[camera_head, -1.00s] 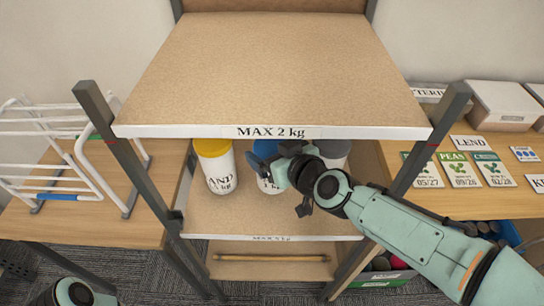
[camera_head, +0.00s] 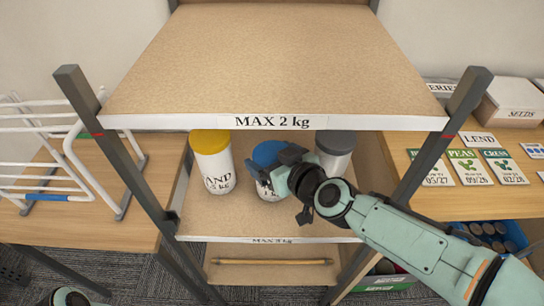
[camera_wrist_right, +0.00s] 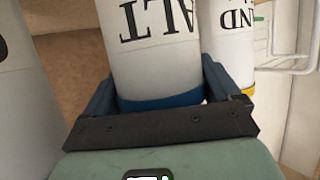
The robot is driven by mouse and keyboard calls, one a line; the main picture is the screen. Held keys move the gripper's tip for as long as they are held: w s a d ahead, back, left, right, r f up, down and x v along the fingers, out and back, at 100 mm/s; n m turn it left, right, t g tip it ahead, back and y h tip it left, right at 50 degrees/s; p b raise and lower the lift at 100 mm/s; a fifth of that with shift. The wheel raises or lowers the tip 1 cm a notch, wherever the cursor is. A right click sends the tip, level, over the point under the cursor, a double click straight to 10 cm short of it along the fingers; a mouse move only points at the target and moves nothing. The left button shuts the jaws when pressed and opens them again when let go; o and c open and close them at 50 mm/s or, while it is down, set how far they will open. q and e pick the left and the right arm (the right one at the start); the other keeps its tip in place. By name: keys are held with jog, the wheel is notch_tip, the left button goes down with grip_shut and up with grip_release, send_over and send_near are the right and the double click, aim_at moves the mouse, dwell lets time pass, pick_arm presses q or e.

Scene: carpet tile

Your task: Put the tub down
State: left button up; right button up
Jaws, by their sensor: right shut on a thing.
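A white tub with a blue lid (camera_head: 268,152) is on the middle level of the rack, between two other tubs. My right gripper (camera_head: 268,172) reaches in from the right and is shut around it near the lid. In the right wrist view the tub (camera_wrist_right: 150,60), lettered "ALT", appears upside down, with its blue lid end between the fingers (camera_wrist_right: 160,100). The tub's base is close to the shelf board (camera_head: 260,222); I cannot tell if it touches. My left gripper is out of view; only a bit of my left arm shows at the bottom left.
A yellow-lidded tub (camera_head: 212,165) stands left of the held tub, and a grey-lidded tub (camera_head: 336,145) stands close on the right. The upper board (camera_head: 270,70), marked "MAX 2 kg", overhangs them. Grey posts (camera_head: 120,160) flank the rack. The shelf's front strip is clear.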

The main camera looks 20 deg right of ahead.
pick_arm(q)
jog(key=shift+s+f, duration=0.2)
pick_arm(e)
jog(key=o, duration=1.8)
jog(key=shift+f, duration=0.1)
jog(key=shift+r, duration=0.3)
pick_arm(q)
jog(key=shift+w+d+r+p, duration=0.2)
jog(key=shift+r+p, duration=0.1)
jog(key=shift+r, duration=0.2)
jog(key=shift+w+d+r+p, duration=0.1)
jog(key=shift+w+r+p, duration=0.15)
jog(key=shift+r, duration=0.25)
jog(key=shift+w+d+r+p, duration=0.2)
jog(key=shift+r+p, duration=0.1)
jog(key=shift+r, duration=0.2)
pick_arm(e)
jog(key=shift+v, duration=6)
